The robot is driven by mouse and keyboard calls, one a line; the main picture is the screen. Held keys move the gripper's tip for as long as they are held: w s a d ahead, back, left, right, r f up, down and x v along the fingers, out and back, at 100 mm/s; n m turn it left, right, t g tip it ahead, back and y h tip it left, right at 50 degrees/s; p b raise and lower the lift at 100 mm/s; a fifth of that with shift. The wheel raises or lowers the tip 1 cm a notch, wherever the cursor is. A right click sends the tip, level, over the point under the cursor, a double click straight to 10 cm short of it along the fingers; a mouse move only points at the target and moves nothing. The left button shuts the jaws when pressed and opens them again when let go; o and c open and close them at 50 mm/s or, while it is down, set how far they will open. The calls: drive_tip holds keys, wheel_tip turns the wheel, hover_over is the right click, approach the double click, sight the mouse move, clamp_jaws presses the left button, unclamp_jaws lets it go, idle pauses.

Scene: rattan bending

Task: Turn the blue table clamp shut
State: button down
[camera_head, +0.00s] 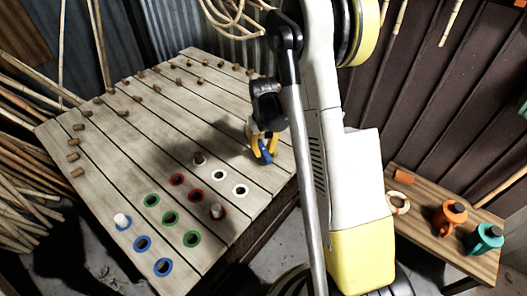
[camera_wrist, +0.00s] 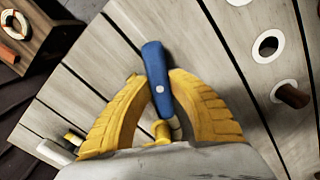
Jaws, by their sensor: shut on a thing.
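The blue table clamp (camera_wrist: 155,72) is at the right part of the plank table, and its blue lever lies between my yellow fingers in the wrist view. In the head view the blue clamp (camera_head: 266,156) shows just below my fingertips. My gripper (camera_wrist: 157,82) is shut on the blue lever, with one finger on each side of it; it also shows in the head view (camera_head: 263,147). A yellowish rod part shows below the lever between the fingers. The rest of the clamp is hidden by my fingers and wrist.
The plank table (camera_head: 235,110) has several pegs along its far and left edges and rows of ringed holes in front. A small wooden bench (camera_head: 425,232) at right holds an orange pot (camera_head: 450,218), a teal pot (camera_head: 484,243) and a ring (camera_head: 398,203). Bamboo poles lean at left.

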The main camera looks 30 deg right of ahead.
sight(264, 149)
drive_tip(key=m+b, duration=0.1)
drive_tip(key=m, duration=1.1)
drive_tip(key=shift+b, duration=0.4)
idle(0.3)
drive_tip(key=c, duration=1.2)
unclamp_jaws()
drive_tip(key=shift+r, duration=0.1)
wheel_tip(264, 149, up, 12)
drive_tip(key=shift+f, duration=0.1)
